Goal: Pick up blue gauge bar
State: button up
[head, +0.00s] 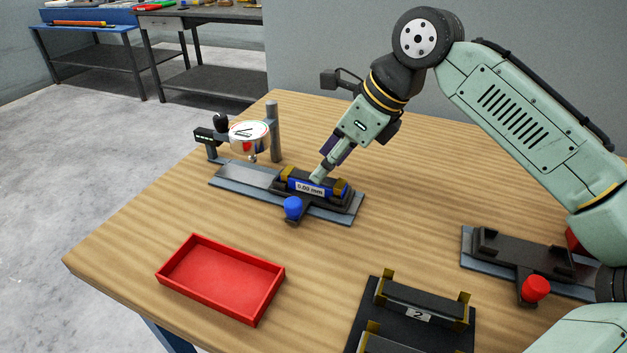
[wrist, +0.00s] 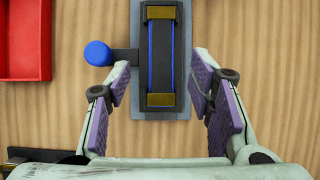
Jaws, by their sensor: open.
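The blue gauge bar (head: 316,187) lies in a dark holder on a grey base plate (head: 341,211), with brass-coloured ends and a white label reading about 0.60 mm. In the wrist view the bar (wrist: 161,58) shows a dark top, blue edges and brass bands. My gripper (head: 318,177) is over the bar in the head view. In the wrist view my gripper (wrist: 165,92) is open, with one purple-padded finger on each side of the bar's near end. I see a gap between the pads and the bar. Some of the bar is hidden behind my gripper in the head view.
A blue knob (head: 293,207) projects from the holder's front. A dial gauge (head: 250,136) on a post stands left. A red tray (head: 220,279), a black rack marked 2 (head: 418,316) and a red-knobbed fixture (head: 500,254) are nearby. Bare wood lies between them.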

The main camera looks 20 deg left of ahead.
aim_at(313, 183)
jog(key=x, duration=0.3)
jog(key=shift+w+a+f, duration=0.1)
jog(key=shift+a+f, duration=0.15)
jog(key=shift+a, duration=0.05)
jog(key=shift+a+f, duration=0.1)
jog(key=shift+f, duration=0.15)
jog(key=shift+f+p, duration=0.2)
jog(key=shift+p, duration=0.2)
grip_shut()
dwell(0.5)
